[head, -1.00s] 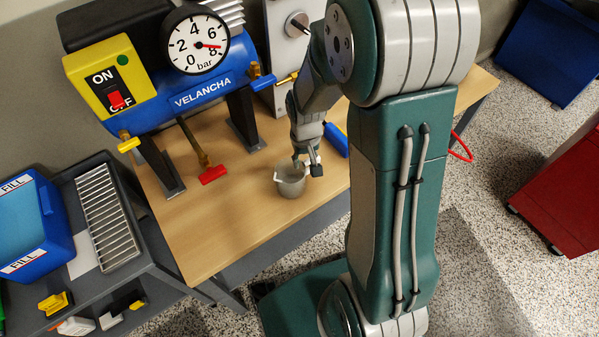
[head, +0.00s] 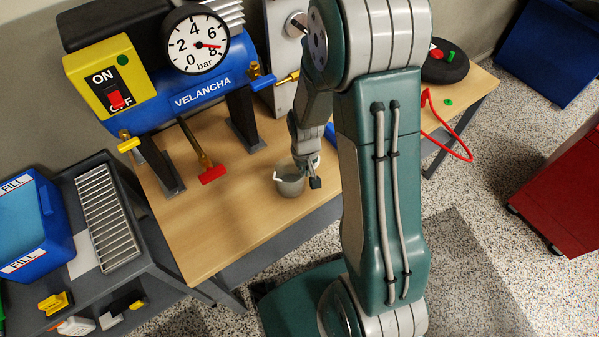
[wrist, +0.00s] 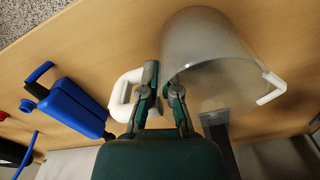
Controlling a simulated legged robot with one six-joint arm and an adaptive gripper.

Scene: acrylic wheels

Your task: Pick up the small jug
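The small jug (head: 291,187) is a grey, open-topped vessel standing on the wooden bench. A white piece sticks out on its left in the head view. In the wrist view its translucent grey body (wrist: 215,48) fills the upper right, with a white C-shaped handle (wrist: 122,95) at its left. My gripper (wrist: 163,84) is open and low beside the jug. One dark finger overlaps the handle's right end; the other is close to the body. I cannot tell whether either touches. In the head view my gripper (head: 308,172) is at the jug's right side, partly hidden by the wrist.
The bench (head: 225,235) is clear in front of the jug. A blue compressor tank (head: 185,100) with a gauge stands behind, its red-handled valve (head: 212,174) left of the jug. A red hose (head: 455,140) hangs at the right.

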